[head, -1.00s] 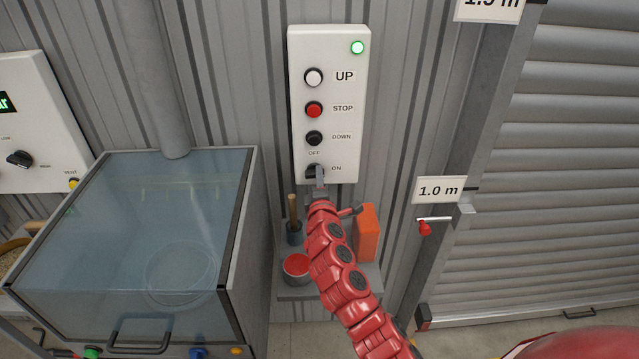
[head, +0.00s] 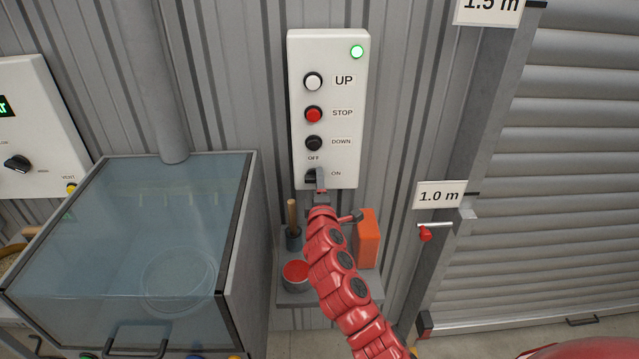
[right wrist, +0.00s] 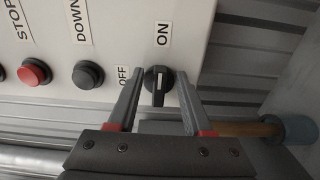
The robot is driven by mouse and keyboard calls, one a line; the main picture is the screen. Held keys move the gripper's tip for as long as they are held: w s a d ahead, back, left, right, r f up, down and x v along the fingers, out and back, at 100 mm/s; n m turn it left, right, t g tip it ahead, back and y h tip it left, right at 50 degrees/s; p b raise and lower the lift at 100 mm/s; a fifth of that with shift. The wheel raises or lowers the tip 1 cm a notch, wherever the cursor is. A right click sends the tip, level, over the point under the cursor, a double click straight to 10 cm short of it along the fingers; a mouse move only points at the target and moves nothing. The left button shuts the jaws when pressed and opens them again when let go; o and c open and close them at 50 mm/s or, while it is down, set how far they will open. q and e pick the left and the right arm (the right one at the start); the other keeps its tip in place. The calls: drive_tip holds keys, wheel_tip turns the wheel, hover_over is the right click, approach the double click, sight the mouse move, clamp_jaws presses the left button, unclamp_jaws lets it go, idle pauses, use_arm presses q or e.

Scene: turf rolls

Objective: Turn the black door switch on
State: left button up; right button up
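The black door switch (head: 311,177) is a rotary knob at the foot of the white control panel (head: 333,55), with OFF printed above it and ON to its right. In the right wrist view the knob (right wrist: 158,82) shows between my fingers, its ridge and white mark lined up with the ON label (right wrist: 163,33). My right gripper (right wrist: 160,76) is open, one finger on each side of the knob, with small gaps visible. In the head view the right gripper (head: 320,183) partly covers the knob. My left gripper is not in view.
The panel also has UP (head: 313,82), STOP (head: 313,114) and DOWN (head: 314,143) buttons and a lit green lamp (head: 357,52). Below is a shelf with a red-topped tin (head: 295,272) and an orange block (head: 368,238). A glass-topped box (head: 120,220) stands left, a roller shutter (head: 570,180) right.

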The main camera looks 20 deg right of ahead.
drive_tip(key=b+v, duration=0.2)
drive_tip(key=v, duration=1.5)
drive_tip(key=shift+s, duration=0.25)
